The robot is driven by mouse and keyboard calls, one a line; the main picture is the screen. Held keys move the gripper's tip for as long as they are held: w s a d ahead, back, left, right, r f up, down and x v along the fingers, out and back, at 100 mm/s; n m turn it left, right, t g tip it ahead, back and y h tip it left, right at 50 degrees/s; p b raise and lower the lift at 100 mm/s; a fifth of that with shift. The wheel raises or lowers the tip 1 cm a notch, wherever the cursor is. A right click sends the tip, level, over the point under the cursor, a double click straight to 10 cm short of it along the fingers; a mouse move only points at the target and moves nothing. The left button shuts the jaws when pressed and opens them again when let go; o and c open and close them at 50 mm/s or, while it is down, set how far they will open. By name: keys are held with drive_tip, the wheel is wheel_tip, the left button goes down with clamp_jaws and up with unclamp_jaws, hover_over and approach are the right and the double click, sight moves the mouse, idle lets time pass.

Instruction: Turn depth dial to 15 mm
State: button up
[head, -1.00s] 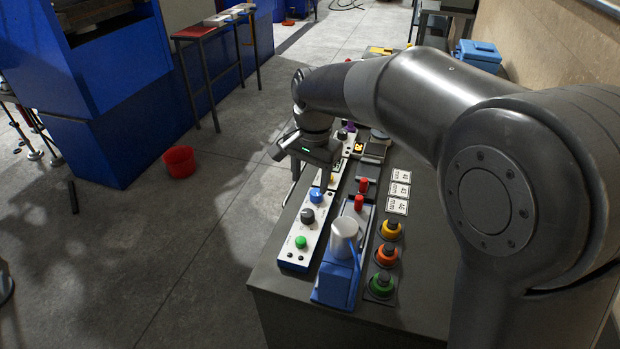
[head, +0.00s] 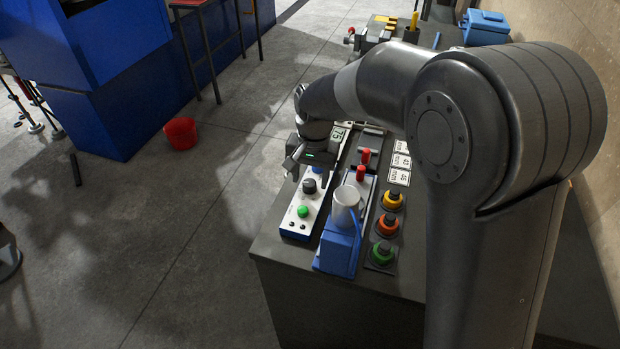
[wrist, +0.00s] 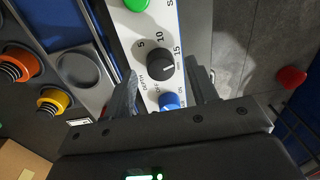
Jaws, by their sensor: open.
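The depth dial (wrist: 160,66) is a black knob with a white pointer line on the white control panel (wrist: 135,38). Marks 5, 10 and 15 curve around it in the wrist view; the pointer aims right, near the 15 side, but its exact reading is unclear. The dial also shows in the head view (head: 309,186), just in front of my gripper (head: 307,172). In the wrist view my open gripper (wrist: 163,84) has one finger on each side, apart from the dial. A blue knob (wrist: 169,101) lies between the fingers, partly hidden by the gripper body.
A green button (head: 303,211) is at the panel's near end. A grey cup (head: 345,204) on a blue fixture (head: 337,248) and red knobs (head: 361,174) stand to the right. Yellow (head: 392,201), orange and green buttons line the bench. A red bucket (head: 180,133) is on the floor.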

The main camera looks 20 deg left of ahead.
drive_tip(key=shift+f, duration=0.6)
drive_tip(key=c, duration=1)
drive_tip(key=shift+n, duration=0.5)
drive_tip(key=o, duration=1)
drive_tip(key=shift+r, duration=0.1)
